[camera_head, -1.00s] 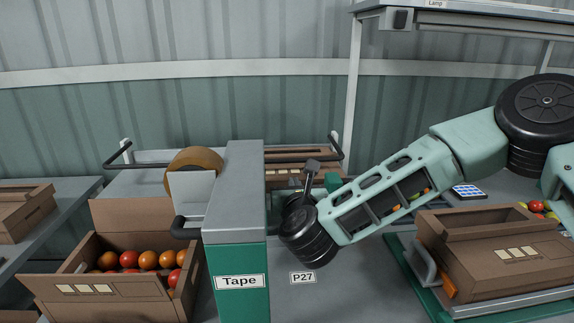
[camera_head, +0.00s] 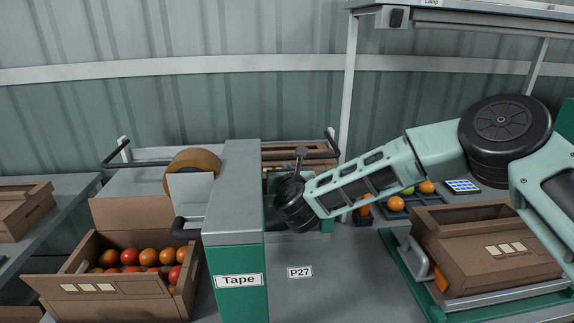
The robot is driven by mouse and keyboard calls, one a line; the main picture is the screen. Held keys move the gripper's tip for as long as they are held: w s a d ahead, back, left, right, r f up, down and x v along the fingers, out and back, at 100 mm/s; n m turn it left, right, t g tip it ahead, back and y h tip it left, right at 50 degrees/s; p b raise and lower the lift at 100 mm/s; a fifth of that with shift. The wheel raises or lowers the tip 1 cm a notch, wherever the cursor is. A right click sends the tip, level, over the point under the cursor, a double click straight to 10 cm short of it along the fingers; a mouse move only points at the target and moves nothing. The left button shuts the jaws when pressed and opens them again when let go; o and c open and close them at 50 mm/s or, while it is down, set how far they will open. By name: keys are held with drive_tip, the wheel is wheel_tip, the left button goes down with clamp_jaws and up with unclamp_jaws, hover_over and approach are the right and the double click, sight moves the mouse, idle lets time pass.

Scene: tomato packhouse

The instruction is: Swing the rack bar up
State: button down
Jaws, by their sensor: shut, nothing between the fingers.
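The rack bar (camera_head: 143,163) is a dark bar along the back of the bench, with bent ends at two pale posts. It lies low, level with the flat cardboard (camera_head: 312,148) behind it. The tape machine (camera_head: 236,190) hides its middle. My gripper (camera_head: 283,183) is at the end of my arm, right of the tape machine and just in front of the right part of the bar. My dark wrist mostly hides the fingers, which are shut and empty. I cannot tell whether they touch the bar.
An open carton of tomatoes (camera_head: 135,258) stands left of the tape machine. A brown carton (camera_head: 480,250) sits on a green-framed scale (camera_head: 525,300) at right. A dark tray (camera_head: 398,203) with loose fruit lies behind my arm. The bench near the P27 label is clear.

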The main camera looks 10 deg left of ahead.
drive_tip(key=shift+w+a, duration=0.1)
drive_tip(key=shift+w, duration=0.4)
